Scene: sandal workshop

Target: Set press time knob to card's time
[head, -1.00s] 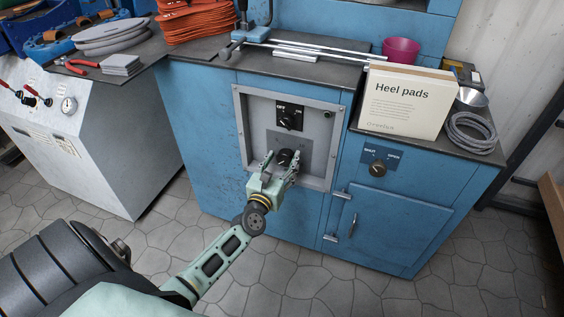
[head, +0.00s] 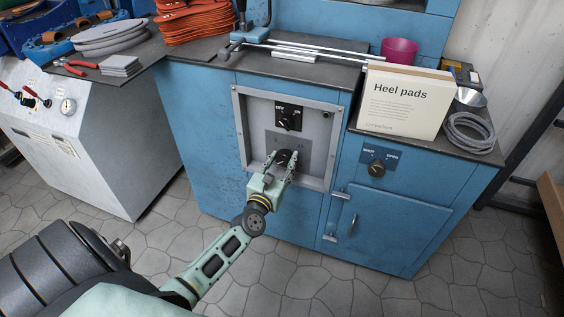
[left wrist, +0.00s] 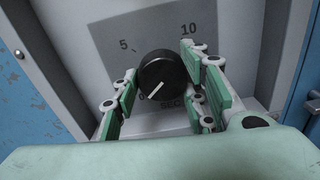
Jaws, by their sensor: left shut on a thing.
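The press time knob is a round black dial (left wrist: 163,75) on a grey plate marked 0, 5, 10 and SEC in the left wrist view. Its white line points to the lower left, near the 0. In the head view the knob (head: 284,157) sits in the recessed panel, partly hidden by my fingers. My left gripper (head: 281,157) is shut on the knob, with green fingers on both sides of it. I see no card with a readable time. My right gripper is not in view.
Above the knob is an OFF/ON switch (head: 287,120). A SHUT/OPEN knob (head: 377,168) is on the blue cabinet to the right. A Heel pads box (head: 403,101) stands on the worktop; its small print is unreadable. A raised metal frame (head: 241,143) surrounds the panel.

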